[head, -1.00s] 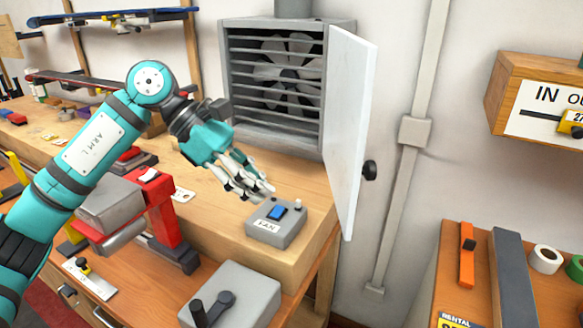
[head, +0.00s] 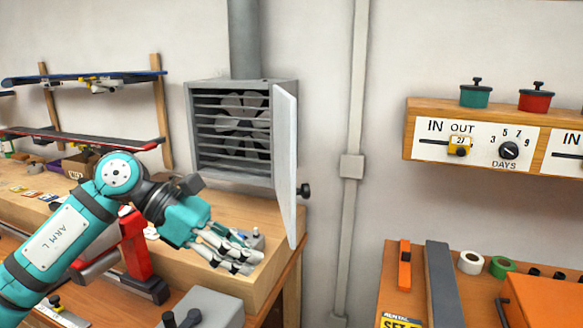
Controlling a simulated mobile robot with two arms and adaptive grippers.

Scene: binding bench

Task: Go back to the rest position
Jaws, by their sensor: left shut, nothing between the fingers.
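My left gripper (head: 244,262) is teal with white and dark fingers. It is shut and empty, in front of the wooden bench (head: 262,276) in the head view. The grey fan housing (head: 240,132) stands at the back of the bench behind the gripper. Its white door (head: 285,165) with a black knob (head: 304,190) stands open at the housing's right edge. My right gripper is not in view.
A red and grey press (head: 135,255) stands behind my left arm. A grey box with dark levers (head: 205,308) is below the gripper. At right, a table holds an orange tool (head: 404,265), a grey bar (head: 441,285) and tape rolls (head: 470,262). A dial shelf (head: 412,130) hangs above.

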